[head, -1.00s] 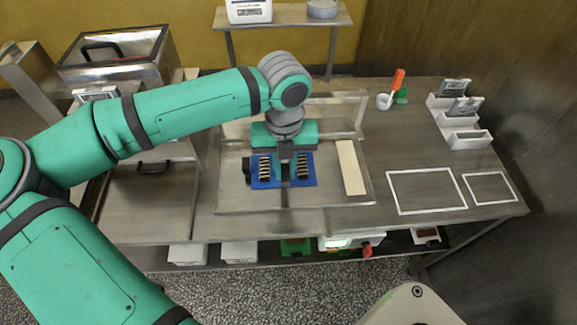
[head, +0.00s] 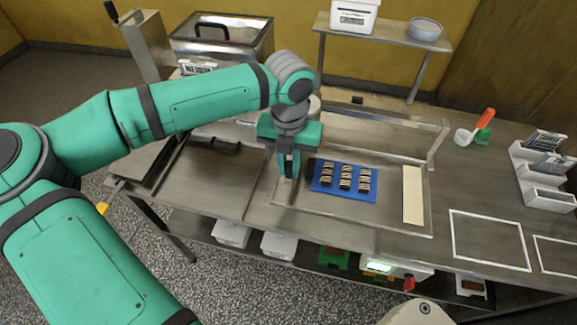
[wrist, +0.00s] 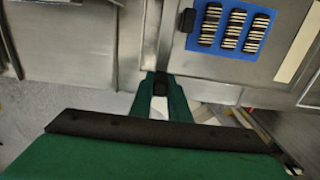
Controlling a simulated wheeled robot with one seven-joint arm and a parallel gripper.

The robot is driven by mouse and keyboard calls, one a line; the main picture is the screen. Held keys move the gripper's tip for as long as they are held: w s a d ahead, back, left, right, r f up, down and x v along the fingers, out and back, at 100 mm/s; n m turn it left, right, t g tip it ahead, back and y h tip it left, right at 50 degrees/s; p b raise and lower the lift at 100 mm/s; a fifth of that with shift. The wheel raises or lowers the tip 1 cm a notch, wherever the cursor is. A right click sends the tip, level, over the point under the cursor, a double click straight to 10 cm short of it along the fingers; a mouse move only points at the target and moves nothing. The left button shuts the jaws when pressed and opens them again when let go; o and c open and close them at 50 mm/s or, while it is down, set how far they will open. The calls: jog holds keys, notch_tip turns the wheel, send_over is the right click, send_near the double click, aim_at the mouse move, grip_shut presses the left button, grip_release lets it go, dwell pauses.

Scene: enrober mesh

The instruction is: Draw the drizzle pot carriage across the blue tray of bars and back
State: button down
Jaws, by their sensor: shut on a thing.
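The blue tray (head: 344,194) lies on the steel work area, with several dark bars (head: 346,177) on it that carry pale stripes. The tray also shows at the upper right of the wrist view (wrist: 229,51). My gripper (head: 289,175) is just left of the tray, pointing down. In the wrist view my gripper (wrist: 160,90) is shut on a small dark grip piece, which I take to be part of the drizzle pot carriage. A narrow metal bar (wrist: 151,40) runs up from there. My arm and hand hide most of the carriage, and I cannot make out the pot.
A small black block (head: 311,165) stands at the tray's left edge. A pale strip (head: 412,194) lies right of the tray. A lidded steel box (head: 222,40) stands behind my arm.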

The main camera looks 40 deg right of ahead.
jog(key=shift+w+a+r, duration=0.1)
jog(key=shift+w, duration=0.25)
jog(key=c, duration=1.7)
grip_release()
jog(key=shift+w+a, duration=0.1)
jog(key=shift+s, duration=0.2)
notch_tip(320, 180, up, 11)
jog(key=shift+f, duration=0.15)
